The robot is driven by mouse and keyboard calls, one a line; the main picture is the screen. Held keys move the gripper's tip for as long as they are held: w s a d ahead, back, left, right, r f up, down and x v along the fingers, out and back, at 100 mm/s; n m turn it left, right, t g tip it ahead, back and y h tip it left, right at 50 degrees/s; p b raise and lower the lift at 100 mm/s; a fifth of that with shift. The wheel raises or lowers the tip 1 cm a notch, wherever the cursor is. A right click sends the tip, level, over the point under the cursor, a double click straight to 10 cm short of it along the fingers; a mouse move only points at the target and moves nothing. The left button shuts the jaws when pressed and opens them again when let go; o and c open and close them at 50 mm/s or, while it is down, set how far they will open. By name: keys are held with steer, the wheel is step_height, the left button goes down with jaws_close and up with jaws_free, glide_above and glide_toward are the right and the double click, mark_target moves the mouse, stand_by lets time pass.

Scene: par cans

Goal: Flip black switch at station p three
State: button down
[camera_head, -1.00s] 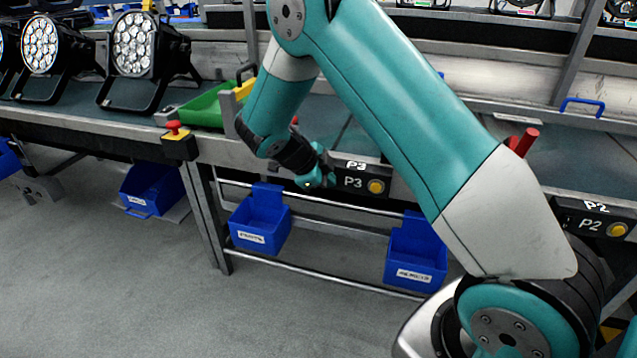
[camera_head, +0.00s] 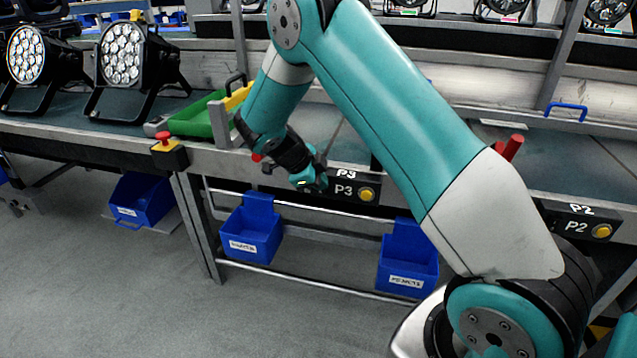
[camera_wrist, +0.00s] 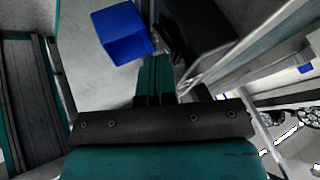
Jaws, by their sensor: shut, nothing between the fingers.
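The P3 station panel (camera_head: 343,190) is a dark box on the bench's front edge, with a white "P3" label and a round yellow button (camera_head: 367,194). My gripper (camera_head: 318,181) is at the panel's left end, left of the label. It is shut and empty. I cannot make out the black switch; my gripper and wrist cover the panel's left end. I cannot tell whether the fingers touch the panel. In the wrist view the shut fingers (camera_wrist: 156,75) point at the gap between a blue bin (camera_wrist: 122,38) and a dark box-like surface.
Blue bins (camera_head: 252,232) and (camera_head: 407,262) hang below the bench. A red-topped yellow stop button (camera_head: 165,146) and a green tray (camera_head: 192,120) are left of my arm. Par cans (camera_head: 121,58) stand at the back left. The P2 panel (camera_head: 577,222) is at the right.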

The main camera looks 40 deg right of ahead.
steer(key=shift+r, duration=0.75)
steer(key=s+a+f+b, duration=0.1)
steer(key=s+a+f, duration=0.2)
steer(key=a, duration=0.1)
steer(key=s+a+r+n+y+p, duration=0.2)
steer(key=s+a+r+n+p, duration=0.1)
steer(key=r, duration=0.5)
steer(key=s+a+r+n+t+y+p, duration=0.1)
steer(key=s+a+r+n+p, duration=0.2)
steer(key=a+r+n, duration=0.3)
steer(key=s+a+r+n+y+p, duration=0.2)
steer(key=s+a+r+n+p, duration=0.1)
steer(key=r+n, duration=0.5)
steer(key=shift+s+a+r+t+y+p, duration=0.25)
steer(key=shift+a+r+p, duration=0.3)
steer(key=shift+a+r, duration=0.35)
